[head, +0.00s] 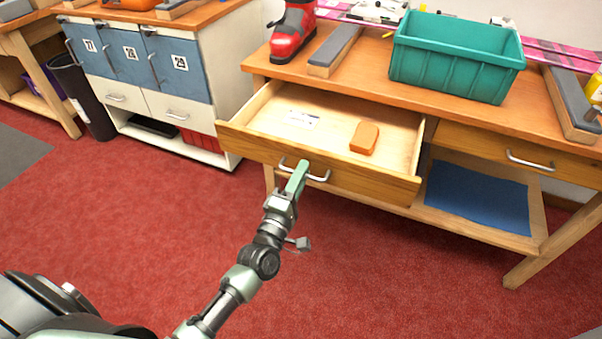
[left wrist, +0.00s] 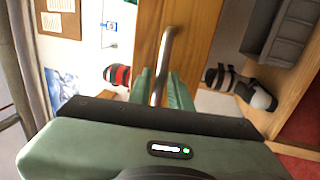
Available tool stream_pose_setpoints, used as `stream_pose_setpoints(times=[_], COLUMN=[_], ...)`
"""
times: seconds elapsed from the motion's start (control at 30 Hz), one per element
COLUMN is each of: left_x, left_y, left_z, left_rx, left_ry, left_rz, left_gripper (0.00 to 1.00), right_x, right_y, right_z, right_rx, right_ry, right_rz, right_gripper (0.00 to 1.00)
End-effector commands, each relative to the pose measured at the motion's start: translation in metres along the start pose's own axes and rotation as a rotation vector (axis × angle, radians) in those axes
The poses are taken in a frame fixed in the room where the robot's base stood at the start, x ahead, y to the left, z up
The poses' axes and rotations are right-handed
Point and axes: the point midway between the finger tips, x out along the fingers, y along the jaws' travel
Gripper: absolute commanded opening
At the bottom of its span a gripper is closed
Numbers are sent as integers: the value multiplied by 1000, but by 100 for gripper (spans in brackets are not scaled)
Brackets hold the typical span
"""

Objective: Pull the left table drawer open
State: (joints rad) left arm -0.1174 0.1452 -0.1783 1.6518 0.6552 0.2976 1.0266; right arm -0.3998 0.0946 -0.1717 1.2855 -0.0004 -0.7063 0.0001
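The left table drawer (head: 330,172) is pulled well out of the wooden bench in the head view. My right gripper is in neither view.
A teal crate (head: 455,60) and a red ski boot (head: 292,35) stand on the bench top. The right drawer (head: 480,143) is shut. A white cabinet (head: 165,75) stands at the left. The red carpet (head: 400,270) before the bench is clear apart from my arm.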

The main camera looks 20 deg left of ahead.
Motion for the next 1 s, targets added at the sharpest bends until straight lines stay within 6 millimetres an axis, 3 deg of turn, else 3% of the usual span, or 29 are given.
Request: stream_pose_setpoints(times=[0.27,0.7,1.0], left_x=[-8,-72,-78], left_y=[-1,-1,0], left_z=[0,0,0], left_rx=[1,1,0], left_ry=[0,-1,0], left_rz=[-2,-1,0], left_gripper=[20,20,20], right_x=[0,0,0], right_y=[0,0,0], right_z=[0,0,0], right_rx=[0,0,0], right_ry=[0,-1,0], right_rz=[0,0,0], right_gripper=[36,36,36])
